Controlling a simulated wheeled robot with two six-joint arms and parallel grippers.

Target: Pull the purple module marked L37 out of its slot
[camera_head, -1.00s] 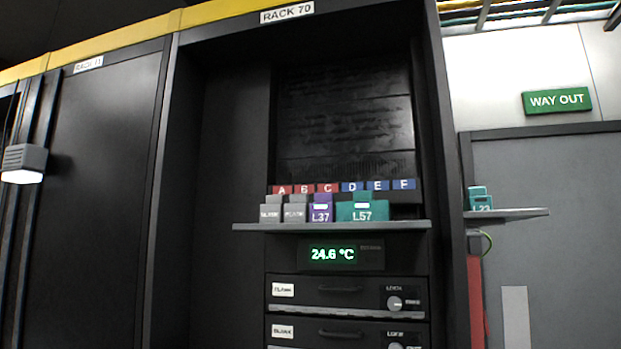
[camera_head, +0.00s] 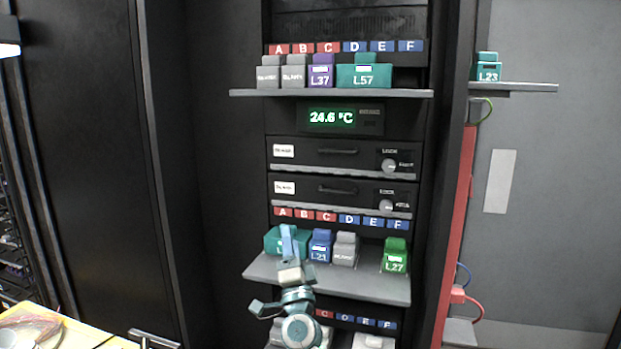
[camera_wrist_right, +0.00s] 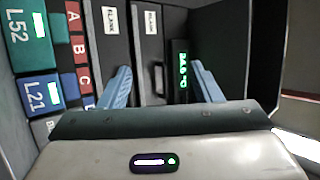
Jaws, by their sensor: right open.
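The purple module L37 (camera_head: 321,76) sits upright on the upper shelf under label C, in the head view. It stands between a grey blank module (camera_head: 293,77) and the wide teal module L57 (camera_head: 364,76). My right gripper (camera_head: 289,240) is well below it, in front of the lower shelf's left part. In the right wrist view its two blue fingers (camera_wrist_right: 163,85) are apart with nothing between them. L37 does not show in the wrist view. My left gripper is not in view.
The upper shelf (camera_head: 330,93) juts out above a temperature display (camera_head: 331,117) and two drawers. The lower shelf (camera_head: 330,280) holds a teal module marked L52 (camera_wrist_right: 27,40), blue L21 (camera_head: 320,248), a grey blank and green L27 (camera_head: 395,257). Teal L23 (camera_head: 487,70) stands on a side shelf.

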